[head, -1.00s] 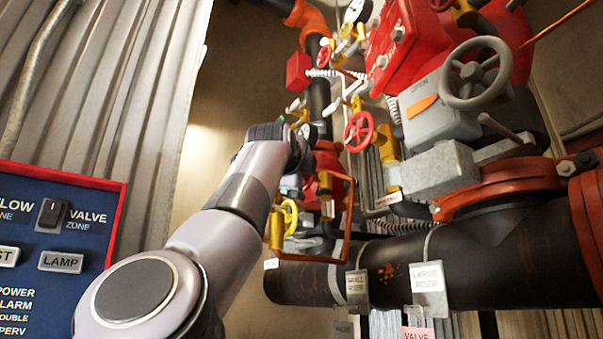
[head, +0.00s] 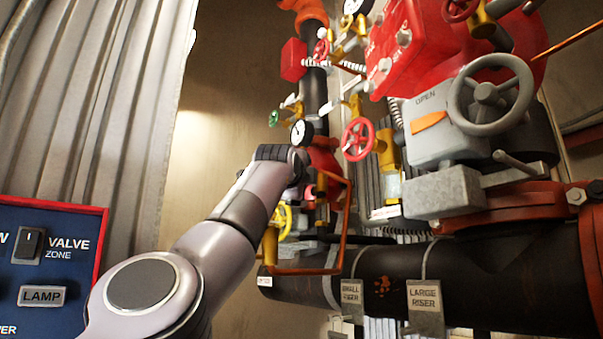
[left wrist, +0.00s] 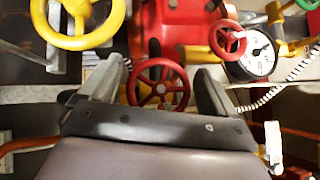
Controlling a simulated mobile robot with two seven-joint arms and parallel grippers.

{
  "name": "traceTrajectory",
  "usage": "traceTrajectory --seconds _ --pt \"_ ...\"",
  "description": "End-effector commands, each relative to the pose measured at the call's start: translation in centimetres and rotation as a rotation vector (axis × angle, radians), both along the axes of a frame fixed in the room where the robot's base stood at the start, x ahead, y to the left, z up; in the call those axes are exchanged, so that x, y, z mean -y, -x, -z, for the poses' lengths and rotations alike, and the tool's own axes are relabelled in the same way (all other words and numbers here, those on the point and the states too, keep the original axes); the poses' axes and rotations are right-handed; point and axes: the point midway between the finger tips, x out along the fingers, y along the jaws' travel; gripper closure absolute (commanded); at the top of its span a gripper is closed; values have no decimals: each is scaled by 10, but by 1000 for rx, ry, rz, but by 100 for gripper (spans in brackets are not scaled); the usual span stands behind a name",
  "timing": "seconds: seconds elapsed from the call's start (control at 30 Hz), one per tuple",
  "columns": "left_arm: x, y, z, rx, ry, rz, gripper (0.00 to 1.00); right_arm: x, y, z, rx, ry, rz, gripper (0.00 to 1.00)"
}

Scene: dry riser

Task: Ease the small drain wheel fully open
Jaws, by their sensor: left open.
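A small red handwheel with spokes (left wrist: 157,92) shows in the left wrist view, low in front of a red valve body (left wrist: 172,30). My left gripper (left wrist: 158,70) is open, with one finger on each side of this wheel in that picture. I see no clear contact between the fingers and the rim. No label marks it as the drain wheel. In the head view my left arm reaches up to the piping, and its wrist hides the fingers and most of what lies behind. My right gripper is in neither view.
A yellow handwheel (left wrist: 80,22), another red wheel (left wrist: 228,40) and a white gauge (left wrist: 257,55) crowd the left gripper. In the head view, a copper pipe (head: 345,222) runs beside the wrist, a large grey wheel (head: 490,93) stands right, and a blue panel (head: 45,268) stands left.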

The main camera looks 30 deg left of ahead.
Motion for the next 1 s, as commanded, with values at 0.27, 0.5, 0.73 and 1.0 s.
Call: traceTrajectory --seconds 0.27,0.5,0.73,1.0 --pt "-1 -3 0 0 -1 0 10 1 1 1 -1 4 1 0" --pt "-1 -3 0 -1 0 0 52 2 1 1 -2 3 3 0" --pt "-1 -3 0 -3 6 0 62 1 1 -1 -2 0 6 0" --pt "-1 -3 -4 -39 93 0 62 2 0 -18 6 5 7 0"
